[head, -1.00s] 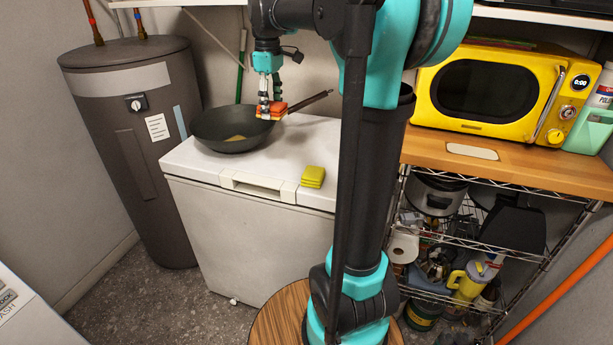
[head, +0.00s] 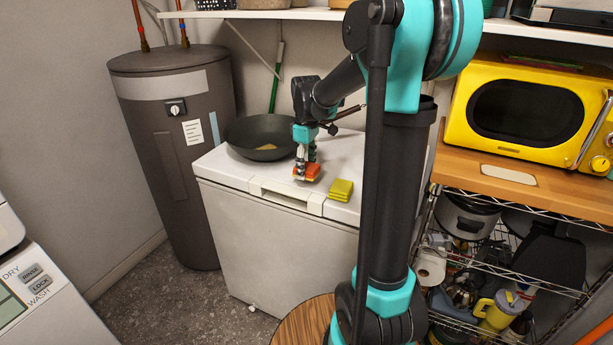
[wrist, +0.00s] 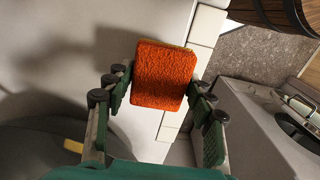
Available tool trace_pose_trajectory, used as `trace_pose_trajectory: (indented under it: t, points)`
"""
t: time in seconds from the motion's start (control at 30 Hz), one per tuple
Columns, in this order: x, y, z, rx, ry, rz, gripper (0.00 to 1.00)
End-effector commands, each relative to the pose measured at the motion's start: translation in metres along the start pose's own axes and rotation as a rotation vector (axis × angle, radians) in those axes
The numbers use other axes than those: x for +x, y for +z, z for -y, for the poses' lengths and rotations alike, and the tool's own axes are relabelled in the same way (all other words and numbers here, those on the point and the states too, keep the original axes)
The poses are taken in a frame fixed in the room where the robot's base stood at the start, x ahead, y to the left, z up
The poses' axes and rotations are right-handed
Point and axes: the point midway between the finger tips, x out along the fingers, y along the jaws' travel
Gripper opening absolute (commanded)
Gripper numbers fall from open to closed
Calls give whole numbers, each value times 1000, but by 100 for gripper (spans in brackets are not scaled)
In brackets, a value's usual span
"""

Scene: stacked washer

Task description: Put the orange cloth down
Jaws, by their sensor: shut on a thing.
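The orange cloth (head: 313,171), a small folded square, is between the fingers of my gripper (head: 306,172) in the head view. In the wrist view the orange cloth (wrist: 163,75) shows its rough flat face, with the fingers of my gripper (wrist: 160,95) closed on its two sides. It is over the front part of the white chest's lid (head: 222,165), between the pan and a yellow folded cloth (head: 341,189). It is low, but I cannot tell whether it touches the lid. My fingers partly hide it in the head view.
A dark pan (head: 240,135) with a yellowish piece in it stands on the lid behind left, its handle reaching right behind my gripper. The lid's front edge is close. A yellow microwave (head: 530,110) sits on a wooden shelf at right.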

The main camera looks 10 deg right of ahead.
Motion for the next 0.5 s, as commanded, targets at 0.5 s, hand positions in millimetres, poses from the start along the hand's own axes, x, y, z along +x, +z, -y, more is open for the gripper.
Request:
trace_pose_trajectory:
  t: [0.5]
  points:
    - [34,0,0,0,0,0,23]
